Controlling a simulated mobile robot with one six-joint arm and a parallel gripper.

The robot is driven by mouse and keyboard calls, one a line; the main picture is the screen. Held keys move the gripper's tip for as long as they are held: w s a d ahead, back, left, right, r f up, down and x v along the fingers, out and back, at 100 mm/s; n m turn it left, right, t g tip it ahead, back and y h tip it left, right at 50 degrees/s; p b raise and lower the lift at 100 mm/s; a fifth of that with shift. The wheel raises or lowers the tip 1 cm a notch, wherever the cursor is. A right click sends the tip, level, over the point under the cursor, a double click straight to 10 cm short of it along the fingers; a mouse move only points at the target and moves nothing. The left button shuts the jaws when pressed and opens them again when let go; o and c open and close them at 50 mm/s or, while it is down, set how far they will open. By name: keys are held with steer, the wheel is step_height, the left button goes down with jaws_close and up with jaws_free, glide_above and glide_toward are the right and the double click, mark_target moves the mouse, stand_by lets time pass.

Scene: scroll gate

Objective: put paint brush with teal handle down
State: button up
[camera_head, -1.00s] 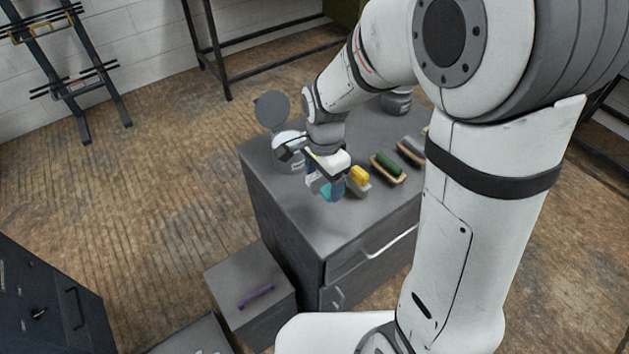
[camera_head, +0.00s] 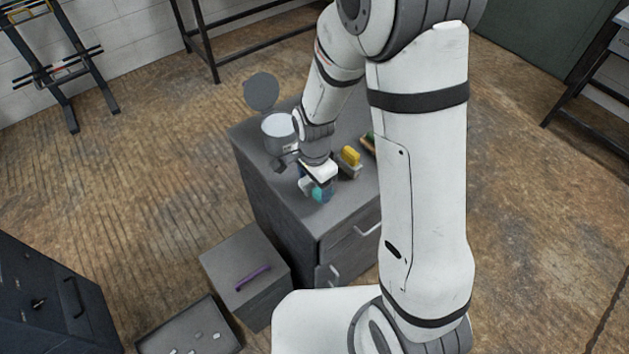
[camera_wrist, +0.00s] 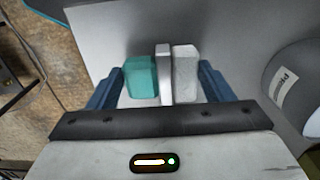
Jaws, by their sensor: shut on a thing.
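The paint brush with teal handle is between the fingers of my gripper (camera_head: 311,187). Its teal part (camera_head: 319,194) shows just under the fingers in the head view, over the front of the grey cabinet top (camera_head: 345,210). In the wrist view the teal block (camera_wrist: 140,78), a thin light strip and a whitish block sit side by side between my blue fingers (camera_wrist: 160,85). A grey surface lies behind them. I cannot tell whether the brush touches the cabinet top.
An open can (camera_head: 279,127) with a raised round lid (camera_head: 261,91) stands behind my gripper. A yellow-topped item (camera_head: 350,156) stands close on the right, with a green item (camera_head: 369,139) beyond.

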steer(key=shift+f, duration=0.25)
steer(key=shift+f+b, duration=0.35)
steer(key=o, duration=0.9)
steer(key=shift+r, duration=0.1)
